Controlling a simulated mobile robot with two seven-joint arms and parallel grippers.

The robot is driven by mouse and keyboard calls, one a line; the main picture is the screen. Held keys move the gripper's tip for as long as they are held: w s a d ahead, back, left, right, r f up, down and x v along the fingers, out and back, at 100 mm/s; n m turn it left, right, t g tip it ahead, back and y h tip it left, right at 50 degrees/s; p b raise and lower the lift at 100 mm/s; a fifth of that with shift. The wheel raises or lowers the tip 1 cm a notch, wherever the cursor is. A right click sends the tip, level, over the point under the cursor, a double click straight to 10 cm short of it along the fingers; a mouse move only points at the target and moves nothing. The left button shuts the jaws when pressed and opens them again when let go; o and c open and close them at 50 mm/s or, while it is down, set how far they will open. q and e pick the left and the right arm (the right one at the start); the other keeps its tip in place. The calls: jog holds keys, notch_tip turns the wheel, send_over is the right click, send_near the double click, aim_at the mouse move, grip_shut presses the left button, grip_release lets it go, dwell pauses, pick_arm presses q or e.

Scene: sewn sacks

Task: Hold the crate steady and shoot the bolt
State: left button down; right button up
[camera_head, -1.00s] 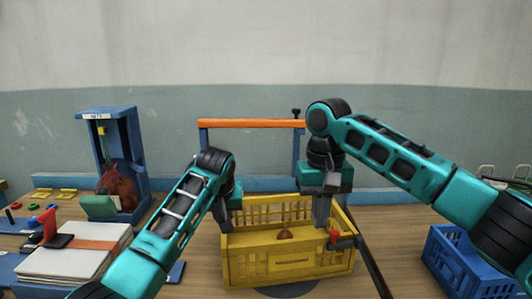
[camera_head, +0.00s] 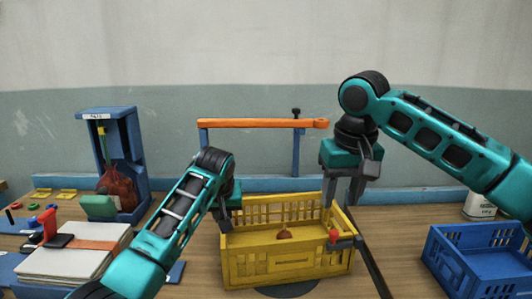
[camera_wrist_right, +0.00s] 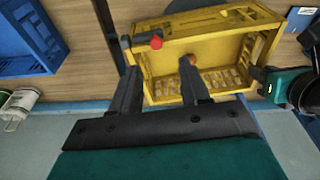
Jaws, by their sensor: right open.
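The yellow crate (camera_head: 290,266) stands upright on the table in the middle of the head view; it also shows in the wrist view (camera_wrist_right: 205,55). A bolt with a red knob (camera_head: 333,236) sits at the crate's right side; the red knob is between and beyond my right fingertips in the wrist view (camera_wrist_right: 156,42). My right gripper (camera_head: 341,203) is open and empty, pointing down above the crate's right rear part. My left gripper (camera_head: 225,216) is at the crate's left wall; its fingertips are partly hidden, so its grip is unclear. A brown round piece (camera_head: 284,233) is inside the crate.
A blue crate (camera_head: 460,262) stands at the right, with a white can (camera_head: 478,207) behind it. An orange bar (camera_head: 255,123) on blue posts spans behind the yellow crate. At the left are a blue stand (camera_head: 136,150) and a pale block (camera_head: 70,265).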

aim_at(337, 232)
pick_arm(q)
jog(key=shift+f, duration=0.1)
pick_arm(e)
jog(key=shift+t, duration=0.3)
jog(key=shift+s+d+x, duration=0.1)
jog(key=shift+d+x, duration=0.1)
jog(key=shift+x, duration=2.1)
jog(key=shift+s+d+x, duration=0.1)
jog(key=shift+d+x, duration=0.05)
jog(key=shift+x, duration=2.1)
jog(key=shift+f, duration=0.1)
grip_shut()
jog(key=shift+d, duration=0.2)
jog(key=shift+w+d, duration=0.1)
jog(key=shift+d, duration=0.65)
jog(key=shift+w+d, duration=0.15)
jog(key=shift+d, duration=0.55)
pick_arm(q)
jog(key=shift+a, duration=0.1)
pick_arm(e)
jog(key=shift+d, duration=0.1)
